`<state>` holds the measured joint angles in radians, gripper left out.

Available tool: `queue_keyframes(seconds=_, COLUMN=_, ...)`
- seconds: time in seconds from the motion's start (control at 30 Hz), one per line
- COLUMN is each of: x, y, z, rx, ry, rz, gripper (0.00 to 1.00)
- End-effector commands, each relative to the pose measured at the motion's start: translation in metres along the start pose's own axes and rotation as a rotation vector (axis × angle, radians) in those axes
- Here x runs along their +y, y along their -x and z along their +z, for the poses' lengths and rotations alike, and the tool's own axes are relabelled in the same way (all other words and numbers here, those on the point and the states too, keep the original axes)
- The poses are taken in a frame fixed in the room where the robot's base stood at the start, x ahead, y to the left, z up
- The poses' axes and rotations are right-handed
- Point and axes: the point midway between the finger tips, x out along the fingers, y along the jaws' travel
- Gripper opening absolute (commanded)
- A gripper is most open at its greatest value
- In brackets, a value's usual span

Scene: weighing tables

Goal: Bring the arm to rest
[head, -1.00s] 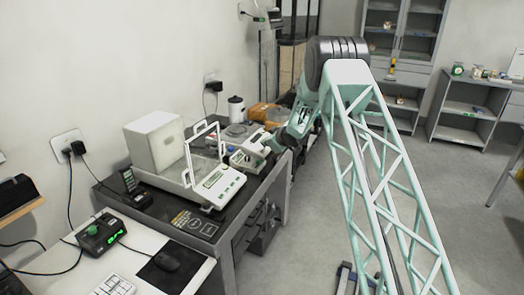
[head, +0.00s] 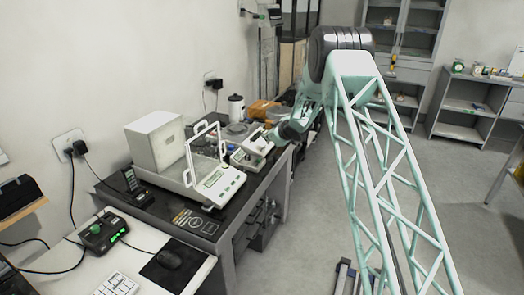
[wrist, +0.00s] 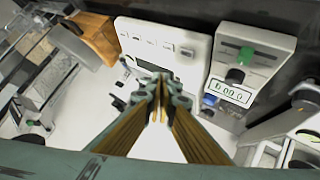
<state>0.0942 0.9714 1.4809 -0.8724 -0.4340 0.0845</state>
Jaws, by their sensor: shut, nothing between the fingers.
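My gripper (wrist: 161,88) shows in the wrist view with its two fingers together and nothing visible between them. In the head view my gripper (head: 287,132) is at the right edge of the dark weighing table (head: 184,214), beside a small white instrument (head: 251,150). Its fingertips are too small to make out there. My pale green lattice arm reaches from the lower right up to a dark joint and then down toward the table.
A larger balance (head: 219,186) with a glass shield and a white box (head: 155,142) stand on the table. Open floor (head: 305,230) lies right of the table.

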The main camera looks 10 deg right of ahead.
Motion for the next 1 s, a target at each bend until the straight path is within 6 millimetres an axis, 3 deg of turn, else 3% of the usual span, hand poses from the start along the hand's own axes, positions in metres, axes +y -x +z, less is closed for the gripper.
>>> queue_keyframes(seconds=0.33, x=0.001, y=0.002, z=-0.002, rx=-0.001, ry=-0.001, rz=0.002, gripper=0.0)
queue_keyframes(seconds=0.53, x=0.008, y=0.015, z=-0.01, rx=-0.013, ry=-0.008, rz=0.013, gripper=0.0)
queue_keyframes(seconds=1.0, x=0.04, y=0.094, z=-0.048, rx=-0.09, ry=-0.056, rz=0.075, gripper=0.0)
